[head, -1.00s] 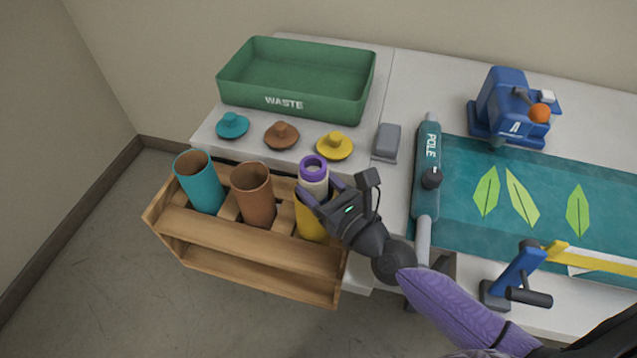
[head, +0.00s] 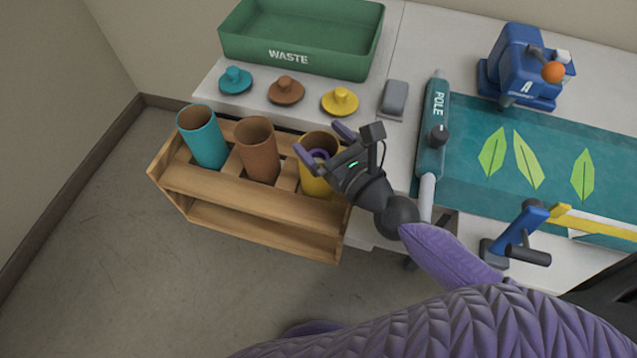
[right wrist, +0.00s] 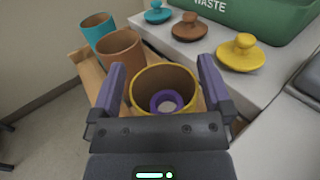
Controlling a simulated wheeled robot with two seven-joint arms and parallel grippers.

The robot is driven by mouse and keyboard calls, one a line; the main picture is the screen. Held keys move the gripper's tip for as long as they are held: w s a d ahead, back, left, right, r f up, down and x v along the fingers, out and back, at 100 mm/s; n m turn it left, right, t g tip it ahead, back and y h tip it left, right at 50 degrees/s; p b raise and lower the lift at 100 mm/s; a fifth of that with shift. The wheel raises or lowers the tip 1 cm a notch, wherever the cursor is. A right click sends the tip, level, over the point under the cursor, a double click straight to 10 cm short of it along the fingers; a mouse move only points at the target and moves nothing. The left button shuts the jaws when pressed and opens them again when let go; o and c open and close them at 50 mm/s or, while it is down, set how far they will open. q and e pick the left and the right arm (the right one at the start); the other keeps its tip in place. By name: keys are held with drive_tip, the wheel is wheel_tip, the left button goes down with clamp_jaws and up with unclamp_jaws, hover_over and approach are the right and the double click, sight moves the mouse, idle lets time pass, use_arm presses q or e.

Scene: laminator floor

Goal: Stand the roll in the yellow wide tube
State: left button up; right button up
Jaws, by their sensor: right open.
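The yellow wide tube (head: 312,181) stands upright in the wooden rack, at its right end. The roll (head: 319,155), with a purple ring at its end, is inside the yellow tube. In the right wrist view the roll's purple ring (right wrist: 167,102) shows down within the rim of the yellow tube (right wrist: 149,78). My right gripper (head: 324,141) is open around the tube's mouth, one finger on each side, and holds nothing. The roll's lower part is hidden by the tube. My left gripper is not in view.
A teal tube (head: 204,140) and a brown tube (head: 259,155) stand in the wooden rack (head: 250,205). Teal (head: 235,80), brown (head: 286,89) and yellow (head: 340,101) lids lie on the table before the green waste bin (head: 300,60). A pole (head: 434,130) lies right of the gripper.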

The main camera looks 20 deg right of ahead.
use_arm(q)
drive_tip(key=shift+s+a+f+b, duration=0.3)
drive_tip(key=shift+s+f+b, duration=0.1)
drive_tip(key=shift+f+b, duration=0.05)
use_arm(e)
drive_tip(key=v, duration=0.5)
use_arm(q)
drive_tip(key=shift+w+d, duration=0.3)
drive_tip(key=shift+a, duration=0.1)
